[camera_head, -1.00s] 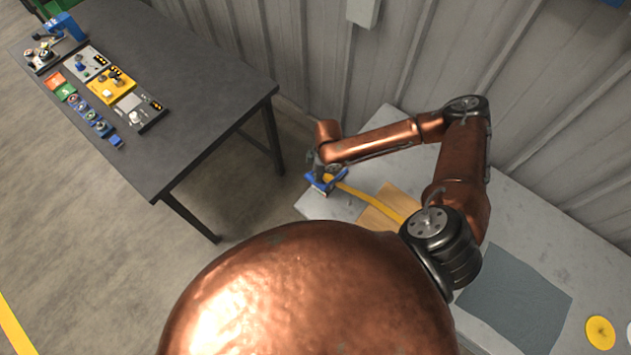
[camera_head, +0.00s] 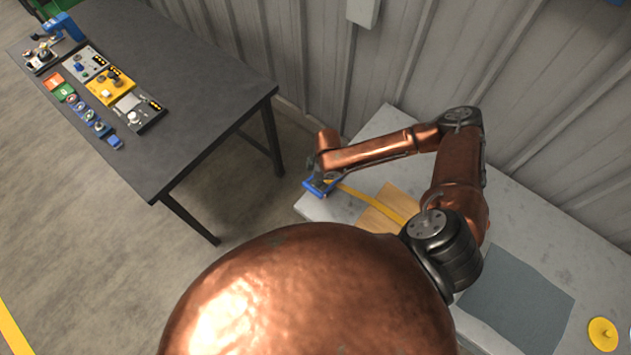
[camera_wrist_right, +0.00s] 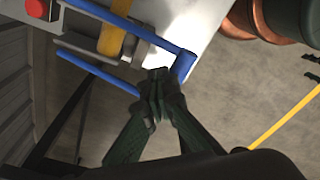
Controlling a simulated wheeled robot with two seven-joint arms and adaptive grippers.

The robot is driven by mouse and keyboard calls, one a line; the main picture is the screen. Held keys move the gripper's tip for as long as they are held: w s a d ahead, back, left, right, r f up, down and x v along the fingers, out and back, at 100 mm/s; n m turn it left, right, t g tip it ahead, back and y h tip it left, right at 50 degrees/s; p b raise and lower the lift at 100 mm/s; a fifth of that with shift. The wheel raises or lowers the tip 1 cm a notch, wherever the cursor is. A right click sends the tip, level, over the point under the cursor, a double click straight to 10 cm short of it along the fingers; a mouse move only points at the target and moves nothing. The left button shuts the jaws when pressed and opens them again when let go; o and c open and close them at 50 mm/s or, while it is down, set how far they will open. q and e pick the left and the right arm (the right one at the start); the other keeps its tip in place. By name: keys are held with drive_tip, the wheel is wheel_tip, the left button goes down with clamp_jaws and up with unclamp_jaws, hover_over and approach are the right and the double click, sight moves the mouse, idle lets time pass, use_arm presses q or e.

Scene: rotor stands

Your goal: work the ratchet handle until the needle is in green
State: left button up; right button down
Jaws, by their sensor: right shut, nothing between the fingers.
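The blue ratchet handle (camera_head: 320,188) is at the left end of the light grey bench, partly covered by my right arm. In the right wrist view the handle is a blue U-shaped frame (camera_wrist_right: 184,66) around a grey spool. A yellow strap (camera_wrist_right: 113,28) runs over the spool; it also shows along the bench in the head view (camera_head: 378,204). My right gripper (camera_wrist_right: 157,78) is shut and empty, its fingertips close beside the frame's corner; contact is unclear. My left gripper is not in view. I cannot make out a needle or green zone.
A red button (camera_wrist_right: 37,8) on a grey box is near the handle. A dark table (camera_head: 190,110) at left carries several devices, including a yellow box (camera_head: 108,88). A corrugated wall (camera_head: 400,60) stands behind the bench. A grey mat (camera_head: 515,300) lies at right.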

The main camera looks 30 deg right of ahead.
drive_tip(key=d+p, duration=0.1)
drive_tip(key=s+d+r+p, duration=0.1)
drive_tip(key=p, duration=0.1)
drive_tip(key=shift+s+d, duration=0.25)
drive_tip(key=shift+d, duration=0.05)
wheel_tip(320, 180, up, 12)
drive_tip(key=d, duration=0.1)
drive_tip(key=shift+s, duration=0.3)
drive_tip(key=shift+f, duration=0.1)
idle(0.9)
